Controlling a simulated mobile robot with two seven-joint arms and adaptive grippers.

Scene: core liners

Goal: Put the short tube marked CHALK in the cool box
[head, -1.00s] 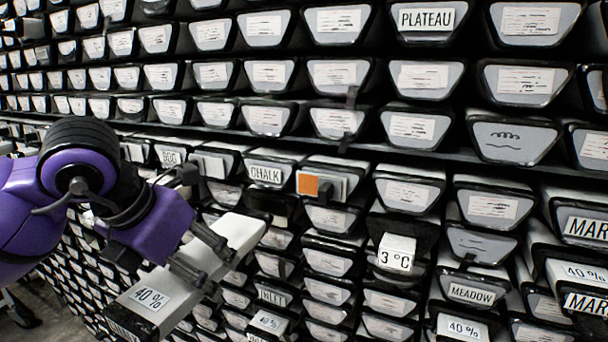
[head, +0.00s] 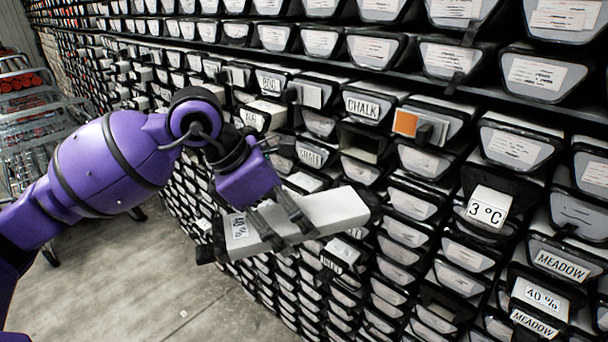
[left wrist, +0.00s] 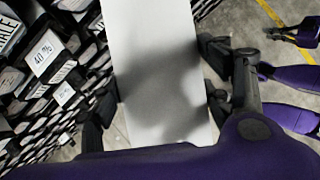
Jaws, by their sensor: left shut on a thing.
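My left gripper (head: 280,222) is shut on a long pale grey tube (head: 335,210) in front of the rack. The tube lies tilted, with a "40 %" label (head: 239,227) near its left end. Its end mark cannot be read. The tube also fills the middle of the left wrist view (left wrist: 155,70), between the black fingers. A "CHALK" label (head: 362,106) is on a rack end, with an open, empty-looking slot (head: 358,143) below it. What seems to be my right gripper (left wrist: 275,17) shows small at the upper right of the left wrist view. I see no cool box.
The rack of tube ends fills the middle and right, with an orange-marked end (head: 406,123) and a jutting "3 °C" block (head: 487,207). Wire carts (head: 40,130) stand at the far left. The concrete floor (head: 150,285) at lower left is clear.

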